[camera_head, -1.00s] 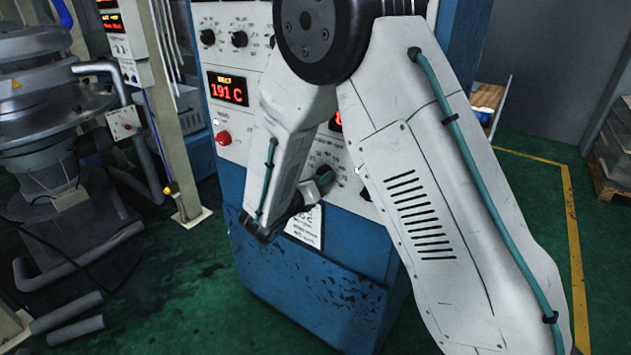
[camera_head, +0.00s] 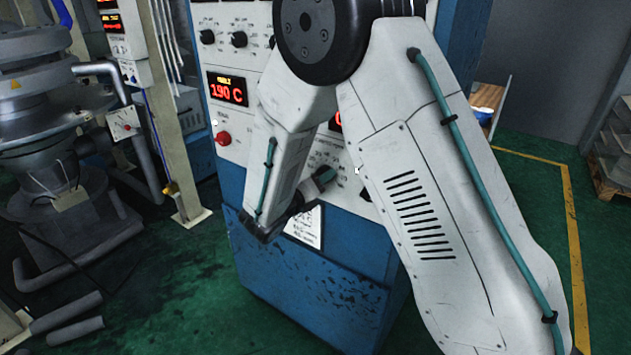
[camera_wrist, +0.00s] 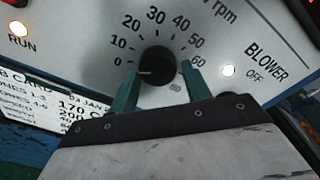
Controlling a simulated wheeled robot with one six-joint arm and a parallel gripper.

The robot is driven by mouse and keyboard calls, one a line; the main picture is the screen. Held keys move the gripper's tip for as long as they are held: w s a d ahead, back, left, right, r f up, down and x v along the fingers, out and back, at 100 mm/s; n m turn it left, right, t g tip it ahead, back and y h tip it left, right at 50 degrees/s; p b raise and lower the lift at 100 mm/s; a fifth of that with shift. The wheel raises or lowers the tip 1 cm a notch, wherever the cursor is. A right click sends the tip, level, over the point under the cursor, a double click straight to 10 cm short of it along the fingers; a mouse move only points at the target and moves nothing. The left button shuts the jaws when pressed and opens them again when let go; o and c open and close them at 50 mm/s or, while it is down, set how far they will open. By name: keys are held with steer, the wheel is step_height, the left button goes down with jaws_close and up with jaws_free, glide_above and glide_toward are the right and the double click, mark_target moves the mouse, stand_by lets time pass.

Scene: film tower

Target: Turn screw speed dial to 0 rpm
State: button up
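The screw speed dial (camera_wrist: 157,67) is a black round knob on a white panel, in the middle of the wrist view. Its scale runs from 0 to 60 rpm. Its white pointer mark faces left, close to the 0. My gripper (camera_wrist: 158,76) has its two green fingers on either side of the knob, with small gaps showing, so it looks open around it.
A lit RUN lamp (camera_wrist: 18,28) is left of the dial, and a BLOWER OFF marking with a white lamp (camera_wrist: 228,71) is right. The temperature display (camera_head: 228,89) reads 190 C. A red button (camera_head: 223,138) sits below it. A card (camera_head: 304,226) hangs below the panel.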

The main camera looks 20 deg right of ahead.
steer(key=shift+o, duration=0.9)
steer(key=shift+d, duration=0.15)
steer(key=shift+a, duration=0.2)
steer(key=v, duration=0.7)
steer(key=shift+s+a, duration=0.2)
steer(key=shift+a, duration=0.15)
